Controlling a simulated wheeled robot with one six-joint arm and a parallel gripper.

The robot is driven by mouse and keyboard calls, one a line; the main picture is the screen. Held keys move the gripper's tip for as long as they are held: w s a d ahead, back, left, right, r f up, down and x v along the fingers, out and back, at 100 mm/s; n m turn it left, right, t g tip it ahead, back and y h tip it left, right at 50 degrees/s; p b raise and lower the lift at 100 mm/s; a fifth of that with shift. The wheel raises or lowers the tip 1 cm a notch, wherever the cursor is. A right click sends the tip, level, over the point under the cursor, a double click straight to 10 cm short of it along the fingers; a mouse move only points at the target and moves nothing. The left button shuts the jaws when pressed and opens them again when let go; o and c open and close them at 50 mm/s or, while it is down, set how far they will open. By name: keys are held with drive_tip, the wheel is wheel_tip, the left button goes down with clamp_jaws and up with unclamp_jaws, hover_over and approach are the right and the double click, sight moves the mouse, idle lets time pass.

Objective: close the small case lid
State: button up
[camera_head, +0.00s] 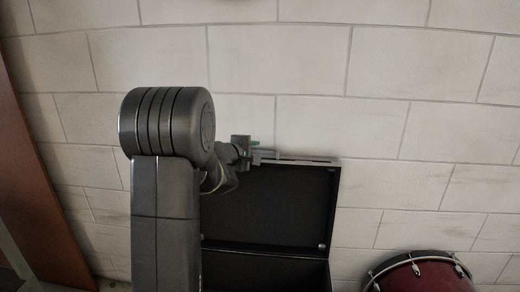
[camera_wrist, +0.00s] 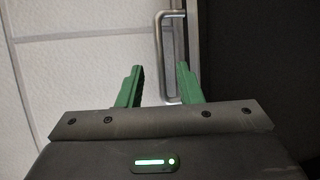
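The small case is black and stands open below the wall, its lid (camera_head: 275,205) raised upright with a light metal strip along the top edge. The lower part of the case (camera_head: 290,274) shows at the bottom of the head view. My gripper (camera_head: 254,148) is at the lid's top edge. In the wrist view my gripper (camera_wrist: 160,85) has its two green fingers apart, with a metal handle (camera_wrist: 160,60) at the lid's edge just beyond and partly between them. I cannot tell whether the fingers touch the handle. My arm hides the left part of the case.
A dark red drum (camera_head: 425,272) with a metal rim stands at the lower right. A pale block wall (camera_head: 430,130) is behind the case. A brown wooden panel (camera_head: 35,190) leans at the far left.

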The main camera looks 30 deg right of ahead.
sight(262, 149)
drive_tip(key=shift+x, duration=2.35)
clamp_jaws()
